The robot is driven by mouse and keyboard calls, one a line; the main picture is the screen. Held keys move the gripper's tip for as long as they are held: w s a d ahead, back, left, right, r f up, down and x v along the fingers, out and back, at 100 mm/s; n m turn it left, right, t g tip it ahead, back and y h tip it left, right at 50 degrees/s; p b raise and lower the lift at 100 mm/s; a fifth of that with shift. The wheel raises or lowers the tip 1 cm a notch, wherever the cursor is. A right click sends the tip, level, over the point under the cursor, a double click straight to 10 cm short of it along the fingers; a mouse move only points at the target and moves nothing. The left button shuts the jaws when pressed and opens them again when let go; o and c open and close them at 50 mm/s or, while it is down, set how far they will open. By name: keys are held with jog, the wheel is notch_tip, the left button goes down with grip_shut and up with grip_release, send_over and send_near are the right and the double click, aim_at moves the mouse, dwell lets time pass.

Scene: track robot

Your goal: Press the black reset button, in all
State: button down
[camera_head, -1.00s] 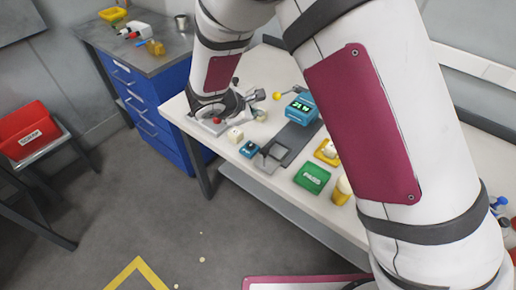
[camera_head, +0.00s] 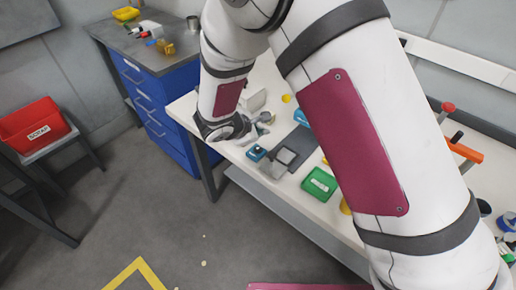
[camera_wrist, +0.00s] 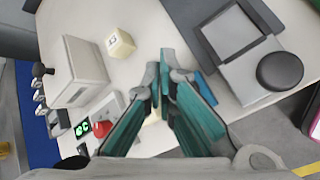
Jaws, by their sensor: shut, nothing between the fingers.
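A round black button-like disc (camera_wrist: 281,70) sits on a grey plate at the right of the wrist view; no label on it is readable. A small blue box (camera_head: 256,153) with a dark top stands near the bench's front edge. Its blue edge (camera_wrist: 205,88) shows in the wrist view, mostly hidden behind a finger. I cannot tell which of these is the reset button. My gripper (camera_wrist: 166,72) is shut and empty above the bench, between the white cube and the grey plate. In the head view my gripper (camera_head: 264,120) is beside the blue box, partly hidden by my wrist.
A white box (camera_wrist: 85,70) and a white cube (camera_wrist: 121,43) stand near. A grey square frame (camera_head: 288,156) and a green tray (camera_head: 319,184) lie right of the blue box.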

aim_at(260, 150)
jog(key=shift+f+b, duration=1.1)
jog(key=shift+f, duration=0.9)
jog(key=shift+f, duration=0.15)
jog(key=shift+f+b, duration=0.25)
jog(key=shift+b, duration=0.2)
jog(key=shift+f+b, duration=0.35)
dwell(0.5)
jog(key=shift+r, duration=0.1)
jog(key=shift+r+p, duration=0.3)
jog(key=shift+r, duration=0.4)
jog(key=shift+r, duration=0.1)
jog(key=shift+r+p, duration=1.2)
jog(key=shift+r, duration=1.2)
